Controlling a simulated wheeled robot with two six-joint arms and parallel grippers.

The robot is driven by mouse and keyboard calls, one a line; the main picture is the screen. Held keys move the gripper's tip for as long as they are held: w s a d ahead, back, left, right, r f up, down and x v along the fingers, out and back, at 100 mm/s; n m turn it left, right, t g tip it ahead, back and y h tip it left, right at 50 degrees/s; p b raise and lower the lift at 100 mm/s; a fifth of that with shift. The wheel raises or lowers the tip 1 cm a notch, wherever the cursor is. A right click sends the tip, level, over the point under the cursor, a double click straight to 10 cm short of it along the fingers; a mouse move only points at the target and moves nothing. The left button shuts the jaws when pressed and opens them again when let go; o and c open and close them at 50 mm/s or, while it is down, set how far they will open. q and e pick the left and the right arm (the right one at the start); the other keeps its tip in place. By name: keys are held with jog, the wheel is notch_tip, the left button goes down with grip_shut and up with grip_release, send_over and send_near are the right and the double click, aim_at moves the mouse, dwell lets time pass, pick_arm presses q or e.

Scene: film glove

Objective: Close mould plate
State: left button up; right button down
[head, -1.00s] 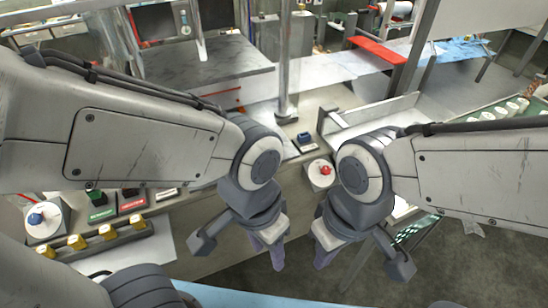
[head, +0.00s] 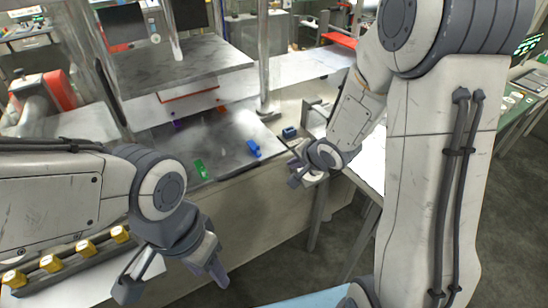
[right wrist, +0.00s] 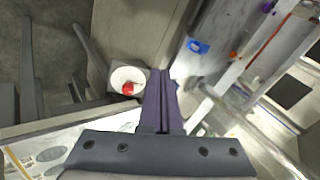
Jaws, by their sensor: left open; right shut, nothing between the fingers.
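A dark grey upper plate (head: 185,72) stands level on clear columns, with a visible gap above a wide grey lower plate (head: 225,152). Blue (head: 253,148) and green (head: 201,169) pieces sit on the lower plate. My right gripper (head: 296,172) is stretched forward, by the bench's front edge, right of the plates. In the right wrist view its purple fingers (right wrist: 162,75) are shut and empty. A red button (right wrist: 127,88) on a white round base is just left of the fingertips; contact cannot be told. My left gripper (head: 214,272) hangs open and empty in front of the bench.
Floor (head: 285,260) shows before the bench. A red-topped stand (head: 340,40) is behind.

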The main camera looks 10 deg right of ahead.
jog(key=w+a+f+m+t+y, duration=0.1)
jog(key=w+f+m, duration=0.2)
jog(key=w+f, duration=0.5)
jog(key=shift+w+f, duration=0.35)
jog(key=shift+w, duration=1.75)
jog(key=shift+a, duration=0.1)
